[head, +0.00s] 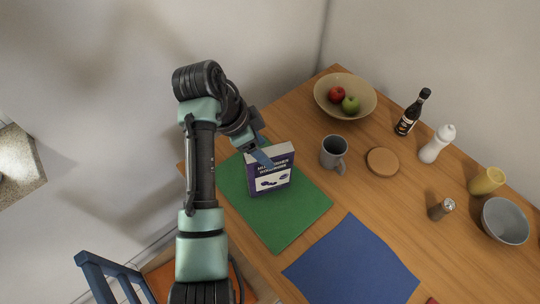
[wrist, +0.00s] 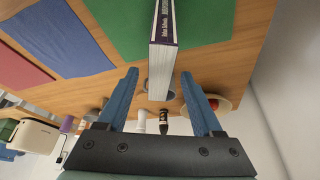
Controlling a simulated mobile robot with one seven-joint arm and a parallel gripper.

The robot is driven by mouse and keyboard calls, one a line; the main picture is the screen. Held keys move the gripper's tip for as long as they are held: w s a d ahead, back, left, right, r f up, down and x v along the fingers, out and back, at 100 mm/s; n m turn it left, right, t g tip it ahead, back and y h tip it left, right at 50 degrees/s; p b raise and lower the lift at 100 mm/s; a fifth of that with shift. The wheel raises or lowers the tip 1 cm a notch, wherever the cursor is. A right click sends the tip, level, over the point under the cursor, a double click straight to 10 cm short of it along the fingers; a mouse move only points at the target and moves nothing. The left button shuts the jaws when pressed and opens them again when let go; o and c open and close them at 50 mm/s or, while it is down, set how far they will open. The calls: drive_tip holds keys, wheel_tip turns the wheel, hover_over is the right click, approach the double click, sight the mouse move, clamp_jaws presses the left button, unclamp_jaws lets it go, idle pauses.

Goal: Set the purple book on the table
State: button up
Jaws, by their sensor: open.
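The purple book (head: 270,181), with white on its cover and pale pages, stands upright on the green mat (head: 295,217) on the wooden table (head: 300,115). In the wrist view the book (wrist: 164,45) shows edge-on, its purple spine at the top. My gripper (wrist: 159,74) is open, with one blue finger on each side of the book and visible gaps between. In the head view one blue finger of my gripper (head: 262,156) lies across the upper part of the cover; the other finger is hidden.
A grey mug (head: 333,151) stands just right of the book, with a round wooden coaster (head: 382,162) beyond. A fruit bowl (head: 346,84), dark bottle (head: 412,112), white bottle (head: 437,144) and grey bowl (head: 505,221) stand farther off. The blue mat (head: 352,264) is bare.

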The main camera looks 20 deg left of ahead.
drive_tip(key=v, duration=0.5)
drive_tip(key=shift+r+p, duration=0.2)
drive_tip(key=shift+p, duration=0.2)
drive_tip(key=w+d+r+n+t+y, duration=0.1)
drive_tip(key=w+d+r+n+t, duration=0.15)
drive_tip(key=w+r+t, duration=0.4)
drive_tip(key=w+d+r+n+t+y, duration=0.1)
drive_tip(key=w+d+r+t, duration=0.2)
drive_tip(key=r, duration=0.6)
drive_tip(key=d+r+n+t+y, duration=0.1)
drive_tip(key=d+r+t, duration=0.1)
drive_tip(key=r, duration=0.5)
drive_tip(key=d+r+n+t, duration=0.1)
drive_tip(key=d+r+t, duration=0.15)
drive_tip(key=r, duration=0.35)
drive_tip(key=s+d+r+n+t, duration=0.2)
drive_tip(key=s+r+t, duration=0.3)
drive_tip(key=s+r, duration=0.3)
drive_tip(key=s+d+r+n+t, duration=0.1)
drive_tip(key=s+r+n+t, duration=0.2)
drive_tip(key=s+r, duration=0.6)
wheel_tip(320, 180, up, 5)
drive_tip(key=t, duration=0.2)
drive_tip(key=shift+s+d+n+t+y, duration=0.3)
drive_tip(key=shift+d+n+t+y, duration=0.05)
drive_tip(key=shift+t+y, duration=0.05)
